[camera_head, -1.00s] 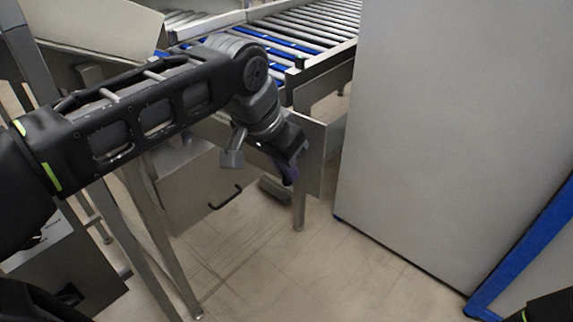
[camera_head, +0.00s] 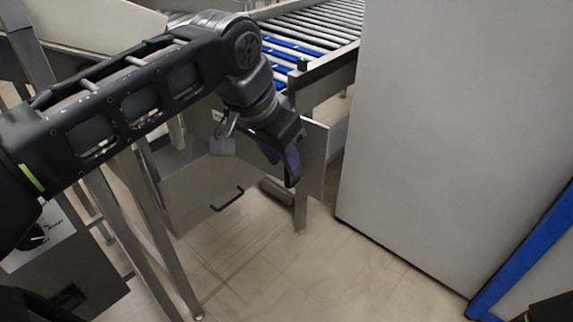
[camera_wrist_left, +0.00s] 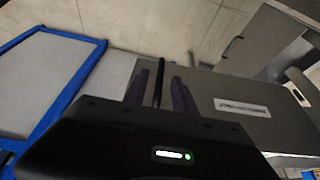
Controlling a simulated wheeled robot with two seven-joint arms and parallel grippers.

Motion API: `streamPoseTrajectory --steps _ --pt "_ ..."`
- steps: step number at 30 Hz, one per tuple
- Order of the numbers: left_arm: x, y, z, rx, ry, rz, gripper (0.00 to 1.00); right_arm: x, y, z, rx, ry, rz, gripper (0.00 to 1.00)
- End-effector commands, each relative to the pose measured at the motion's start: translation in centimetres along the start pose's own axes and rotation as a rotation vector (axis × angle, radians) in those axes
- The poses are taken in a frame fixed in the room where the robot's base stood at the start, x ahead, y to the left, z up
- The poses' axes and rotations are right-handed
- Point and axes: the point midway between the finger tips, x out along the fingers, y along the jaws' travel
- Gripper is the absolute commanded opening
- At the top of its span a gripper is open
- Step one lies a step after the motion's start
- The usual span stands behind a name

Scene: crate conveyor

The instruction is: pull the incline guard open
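My left gripper (camera_head: 281,163) points down beside a grey metal panel (camera_head: 316,160) below the conveyor's near corner. In the left wrist view, the gripper (camera_wrist_left: 162,82) has its two dark purple fingers apart. A thin black bar (camera_wrist_left: 158,84), which looks like a handle, shows between them, with a gap on each side. A grey panel with a white label (camera_wrist_left: 240,105) lies just right of the fingers. I cannot tell for certain which panel is the incline guard. Another grey panel with a black handle (camera_head: 228,199) hangs left of the gripper.
The roller conveyor (camera_head: 318,35) with some blue rollers runs behind my left arm. A tall grey cabinet (camera_head: 440,130) stands to the right, beside a blue-framed panel (camera_head: 525,252). Metal legs (camera_head: 300,215) stand below the conveyor. The floor (camera_head: 270,270) in front is clear.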

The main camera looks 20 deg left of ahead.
Motion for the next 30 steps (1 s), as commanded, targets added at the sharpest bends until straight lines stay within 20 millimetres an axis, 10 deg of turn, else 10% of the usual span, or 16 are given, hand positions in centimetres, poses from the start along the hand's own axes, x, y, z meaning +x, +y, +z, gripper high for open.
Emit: streamPoseTrajectory --steps 9,30 --pt "-4.0 0.0 0.0 -0.001 0.000 0.001 0.32 -0.3 -0.1 0.0 0.000 0.000 0.000 0.36" --pt "-4.0 0.0 0.0 -0.001 0.000 0.001 0.32 -0.3 -0.1 0.0 0.000 0.000 0.000 0.36"
